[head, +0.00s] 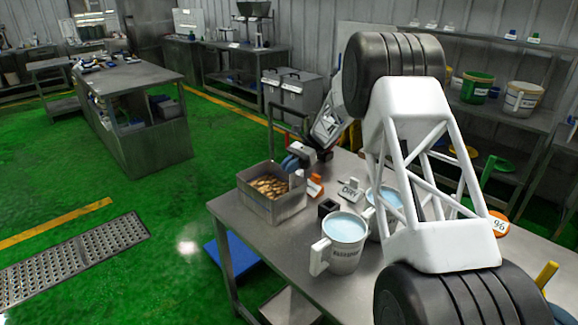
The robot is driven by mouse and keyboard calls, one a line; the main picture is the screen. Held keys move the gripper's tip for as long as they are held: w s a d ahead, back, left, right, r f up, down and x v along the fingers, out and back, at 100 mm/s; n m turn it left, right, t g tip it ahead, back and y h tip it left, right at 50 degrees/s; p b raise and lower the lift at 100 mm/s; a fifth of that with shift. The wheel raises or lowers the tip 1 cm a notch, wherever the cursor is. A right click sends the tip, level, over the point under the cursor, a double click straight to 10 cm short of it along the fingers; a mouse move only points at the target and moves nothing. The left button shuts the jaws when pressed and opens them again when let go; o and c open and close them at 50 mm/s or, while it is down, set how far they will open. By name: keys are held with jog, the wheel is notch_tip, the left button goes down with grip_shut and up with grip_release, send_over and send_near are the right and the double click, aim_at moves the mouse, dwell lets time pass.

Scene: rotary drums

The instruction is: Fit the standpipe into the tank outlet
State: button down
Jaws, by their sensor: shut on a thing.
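My gripper (298,160) is small and far off in the head view, at the far left part of the metal table. It is shut on a pale upright piece (297,179), which I take to be the standpipe. This piece shows just below the gripper, at the right end of a grey metal tank (272,215) with brown lumps in it. I cannot tell whether the pipe is inside the tank or in front of its far right wall. The tank outlet cannot be made out, nor can the pipe's lower end.
White jugs of pale blue liquid, the nearer jug (345,250) and one partly behind my arm (388,199), stand on the table (262,245). A small black block (327,207), a "DRY" sign (349,191) and an orange item (315,187) lie close to the tank. My arm hides much of the right side.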

jog(key=shift+f, duration=0.65)
jog(key=c, duration=1.1)
grip_release()
jog(key=shift+o, duration=0.2)
jog(key=v, duration=0.7)
jog(key=shift+w+d, duration=0.3)
jog(key=shift+r, duration=0.15)
